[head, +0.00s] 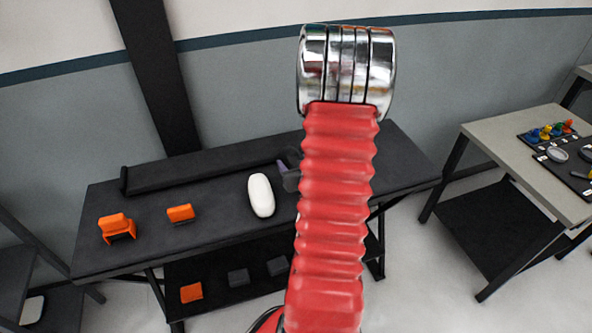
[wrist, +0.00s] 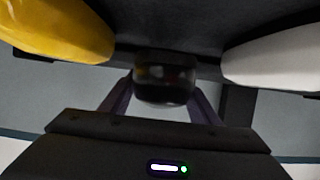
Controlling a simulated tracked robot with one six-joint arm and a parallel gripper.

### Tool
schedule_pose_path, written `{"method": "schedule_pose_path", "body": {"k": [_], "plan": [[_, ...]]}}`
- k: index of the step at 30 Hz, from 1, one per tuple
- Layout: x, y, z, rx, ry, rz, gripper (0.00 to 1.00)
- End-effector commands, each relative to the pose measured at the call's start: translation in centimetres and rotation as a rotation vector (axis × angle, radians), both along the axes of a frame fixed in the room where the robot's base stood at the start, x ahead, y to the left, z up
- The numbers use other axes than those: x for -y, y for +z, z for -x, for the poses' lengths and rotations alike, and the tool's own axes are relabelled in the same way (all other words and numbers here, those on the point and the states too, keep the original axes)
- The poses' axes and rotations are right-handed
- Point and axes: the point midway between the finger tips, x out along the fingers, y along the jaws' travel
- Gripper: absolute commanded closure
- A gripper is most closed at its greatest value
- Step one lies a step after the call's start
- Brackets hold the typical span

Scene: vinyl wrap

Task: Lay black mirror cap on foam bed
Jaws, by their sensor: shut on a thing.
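My gripper (wrist: 162,98) is shut on a glossy dark piece, the black mirror cap (wrist: 165,88), which sits between the two fingers in the wrist view and looks blurred. In the head view my red arm hides the cap; only a bit of my gripper (head: 289,172) shows left of the arm, over the black bench (head: 225,225). A white oval cap (head: 261,195) lies on the bench just left of it, and also shows at the right of the wrist view (wrist: 280,60). I cannot make out the foam bed for certain.
A yellow rounded piece (wrist: 60,30) is at the left of the wrist view. An orange tool (head: 116,227) and an orange block (head: 180,213) lie on the bench's left. A low ridge (head: 200,170) runs along its back. A grey table (head: 500,140) stands at right.

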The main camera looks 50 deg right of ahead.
Motion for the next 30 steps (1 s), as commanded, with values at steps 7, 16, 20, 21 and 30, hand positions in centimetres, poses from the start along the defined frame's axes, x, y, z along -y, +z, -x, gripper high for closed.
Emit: {"method": "schedule_pose_path", "body": {"k": [7, 16, 20, 21, 30], "plan": [[-0.1, -2.4, 0.0, 0.000, 0.000, -0.003, 0.71], [-0.1, -4.0, -0.1, 0.000, 0.001, 0.000, 0.71], [-0.1, -4.0, -0.1, 0.000, 0.001, 0.000, 0.71], [-0.1, -4.0, -0.1, 0.000, 0.001, 0.000, 0.71], [-0.1, -4.1, -0.1, 0.000, 0.002, 0.000, 0.32]]}}
